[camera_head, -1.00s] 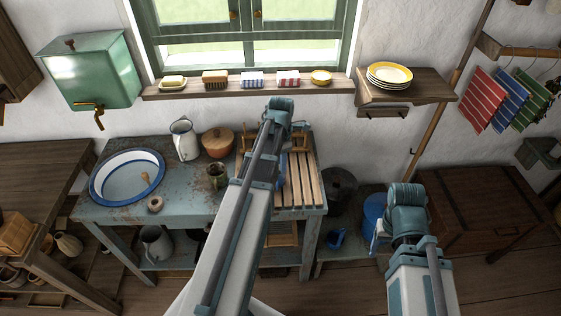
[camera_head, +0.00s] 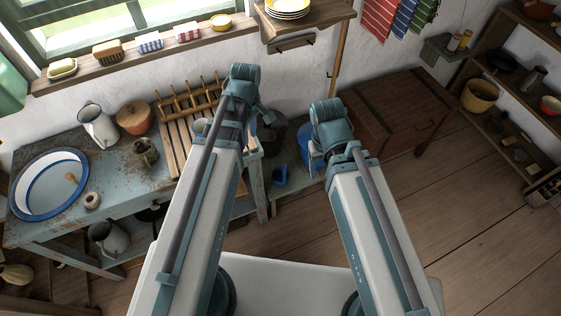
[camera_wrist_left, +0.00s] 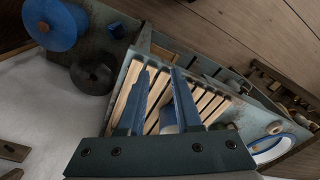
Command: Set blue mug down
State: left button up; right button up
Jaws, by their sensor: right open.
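My left gripper (camera_wrist_left: 160,75) is over the slatted wooden rack in the left wrist view. Its two blue fingers stand apart, with slats visible between them. A small white and blue piece (camera_wrist_left: 168,116) shows between the fingers; I cannot tell whether it is the mug or is gripped. In the head view the left fingers are hidden behind the wrist. A blue mug-like vessel (camera_head: 280,177) sits low beside the blue table; it also shows in the left wrist view (camera_wrist_left: 116,29). My right gripper (camera_head: 316,158) is open, near a larger blue container (camera_head: 307,148).
The slatted rack (camera_head: 172,134) lies on the worn blue table (camera_head: 120,188). A wooden chest (camera_head: 398,110) stands right. Floor in front is clear.

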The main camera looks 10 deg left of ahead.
pick_arm(q)
jog(key=s+d+m, duration=0.9)
jog(key=d+m, duration=0.2)
jog(key=m, duration=0.5)
jog(key=shift+s+d+y, duration=0.15)
jog(key=shift+s+y, duration=0.1)
jog(key=shift+y, duration=0.05)
